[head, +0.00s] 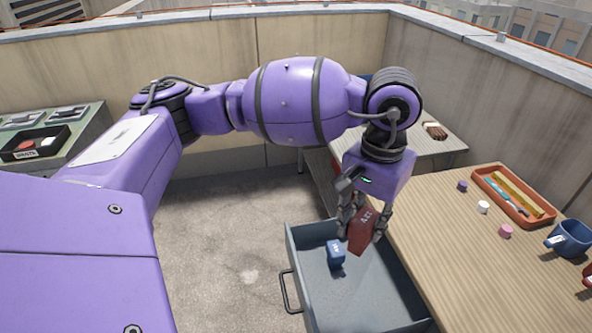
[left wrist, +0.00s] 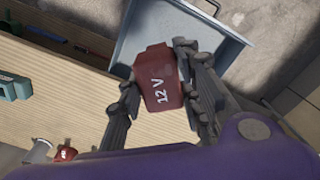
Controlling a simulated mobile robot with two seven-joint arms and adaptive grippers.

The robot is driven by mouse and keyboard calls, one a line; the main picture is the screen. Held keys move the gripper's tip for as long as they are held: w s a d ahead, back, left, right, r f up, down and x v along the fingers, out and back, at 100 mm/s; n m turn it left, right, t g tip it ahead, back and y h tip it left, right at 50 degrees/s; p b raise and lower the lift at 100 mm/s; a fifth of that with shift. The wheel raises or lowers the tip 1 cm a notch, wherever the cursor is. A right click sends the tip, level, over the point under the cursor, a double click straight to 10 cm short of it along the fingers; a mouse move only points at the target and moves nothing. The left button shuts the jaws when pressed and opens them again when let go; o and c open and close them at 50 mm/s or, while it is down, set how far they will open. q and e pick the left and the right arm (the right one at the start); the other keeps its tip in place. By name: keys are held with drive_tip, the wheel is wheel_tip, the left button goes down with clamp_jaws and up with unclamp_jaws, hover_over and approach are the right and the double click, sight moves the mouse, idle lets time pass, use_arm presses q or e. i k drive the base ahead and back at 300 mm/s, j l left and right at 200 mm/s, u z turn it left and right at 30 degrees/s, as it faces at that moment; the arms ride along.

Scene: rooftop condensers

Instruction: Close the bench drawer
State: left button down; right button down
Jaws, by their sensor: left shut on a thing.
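The bench drawer (head: 318,297) is a grey open-topped box, pulled out from under the wooden bench top (head: 470,255). Its dark bar handle (head: 287,290) is on the left side in the head view. My left gripper (head: 362,228) is shut on a dark red block marked 12 V (left wrist: 158,88), held over the drawer near its back edge. In the left wrist view, the fingers (left wrist: 160,82) sit on both sides of the block, and the drawer (left wrist: 145,30) shows behind it. A small blue block (head: 335,254) lies in the drawer. My right gripper is out of view.
On the bench are an orange tray (head: 482,186) with tools, several small caps and a blue mug (head: 570,240). Another table (head: 425,152) stands behind, and a bench with a black parts bin (head: 35,143) at left. The floor (head: 235,240) left of the drawer is clear.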

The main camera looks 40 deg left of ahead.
sight(372, 291)
drive_tip(key=k+l+u, duration=0.1)
drive_tip(key=k+u, duration=0.35)
drive_tip(key=u, duration=1.2)
drive_tip(key=i+l, duration=0.05)
